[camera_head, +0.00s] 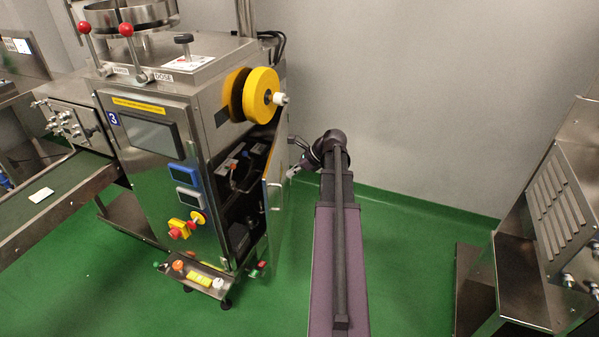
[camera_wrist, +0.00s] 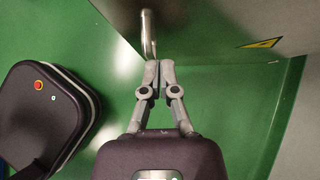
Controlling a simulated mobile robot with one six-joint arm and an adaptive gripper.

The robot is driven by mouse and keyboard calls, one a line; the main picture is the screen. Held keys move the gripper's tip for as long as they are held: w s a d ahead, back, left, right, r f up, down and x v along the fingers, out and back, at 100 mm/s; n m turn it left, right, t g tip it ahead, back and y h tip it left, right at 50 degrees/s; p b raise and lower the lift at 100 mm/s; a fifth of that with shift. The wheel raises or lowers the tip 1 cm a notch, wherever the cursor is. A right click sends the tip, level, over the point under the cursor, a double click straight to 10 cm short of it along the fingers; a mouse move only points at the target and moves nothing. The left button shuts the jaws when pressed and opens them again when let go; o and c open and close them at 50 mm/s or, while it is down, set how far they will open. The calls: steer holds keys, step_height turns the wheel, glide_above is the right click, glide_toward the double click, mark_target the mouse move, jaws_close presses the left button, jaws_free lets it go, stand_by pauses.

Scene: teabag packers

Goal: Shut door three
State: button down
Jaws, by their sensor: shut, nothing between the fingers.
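The machine marked 3 (camera_head: 150,170) stands left of my arm. The door (camera_head: 278,165) on its right side stands open, and dark inner parts (camera_head: 240,195) show behind the opening. A handle (camera_head: 267,194) is on the door. My gripper (camera_head: 292,173) is small in the head view, just right of the door. In the wrist view my gripper (camera_wrist: 159,64) is shut and empty. Its tips are close to the metal bar handle (camera_wrist: 148,32) and to the edge of the door panel (camera_wrist: 215,28). I cannot tell whether they touch.
A yellow tape reel (camera_head: 262,95) juts out above the door. A low button panel (camera_head: 198,277) sticks out at the machine's foot. A conveyor (camera_head: 55,200) lies left, and another metal machine (camera_head: 560,210) stands right. Green floor (camera_head: 405,260) is clear between.

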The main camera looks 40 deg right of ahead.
mark_target(270, 178)
steer(key=shift+w+a+f+b, duration=0.1)
steer(key=shift+w+a+f, duration=0.1)
steer(key=shift+w+a, duration=0.45)
steer(key=shift+w+a+f+b, duration=0.15)
steer(key=shift+w+a+f, duration=0.1)
steer(key=shift+w+a, duration=0.35)
steer(key=shift+w+a+f+b, duration=0.1)
steer(key=shift+w+a+f, duration=0.1)
steer(key=shift+w+a, duration=0.45)
steer(key=shift+w+d, duration=0.2)
